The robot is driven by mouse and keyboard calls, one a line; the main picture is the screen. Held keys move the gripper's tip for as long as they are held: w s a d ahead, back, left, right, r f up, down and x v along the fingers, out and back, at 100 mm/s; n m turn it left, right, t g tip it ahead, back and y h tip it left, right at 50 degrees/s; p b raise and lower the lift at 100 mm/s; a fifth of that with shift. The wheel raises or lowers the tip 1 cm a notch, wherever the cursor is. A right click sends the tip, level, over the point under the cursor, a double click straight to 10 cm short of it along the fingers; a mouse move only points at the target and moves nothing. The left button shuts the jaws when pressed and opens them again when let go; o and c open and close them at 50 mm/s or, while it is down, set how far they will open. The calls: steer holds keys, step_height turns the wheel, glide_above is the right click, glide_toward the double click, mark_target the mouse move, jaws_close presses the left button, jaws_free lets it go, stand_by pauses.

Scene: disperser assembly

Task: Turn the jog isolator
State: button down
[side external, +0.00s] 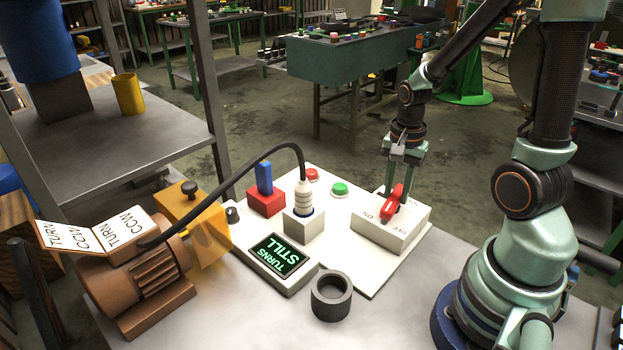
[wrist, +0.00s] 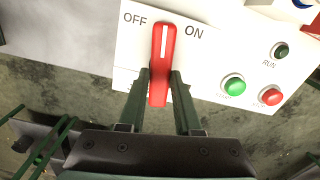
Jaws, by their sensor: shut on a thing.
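The jog isolator is a white box (side external: 397,234) with a red lever handle (side external: 391,208), at the right end of the white panel in the side view. In the wrist view the red handle (wrist: 162,60) stands nearly upright, its white line between the words OFF at left and ON at right. My gripper (side external: 403,187) reaches down onto the handle from above. In the wrist view its two fingers (wrist: 161,76) lie on either side of the handle's lower part, shut on it. The fingers hide part of the handle's sides.
A green button (side external: 340,188) and a red button (side external: 312,174) sit behind the isolator. A display (side external: 283,256) reads TURNS STILL. A black cable (side external: 235,178) arches from a white plug to the copper motor (side external: 130,285). A dark ring (side external: 331,296) stands in front.

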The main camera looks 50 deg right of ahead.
mark_target(396, 196)
steer(key=shift+m, duration=1)
steer(key=c, duration=0.6)
jaws_free()
step_height(396, 196, up, 12)
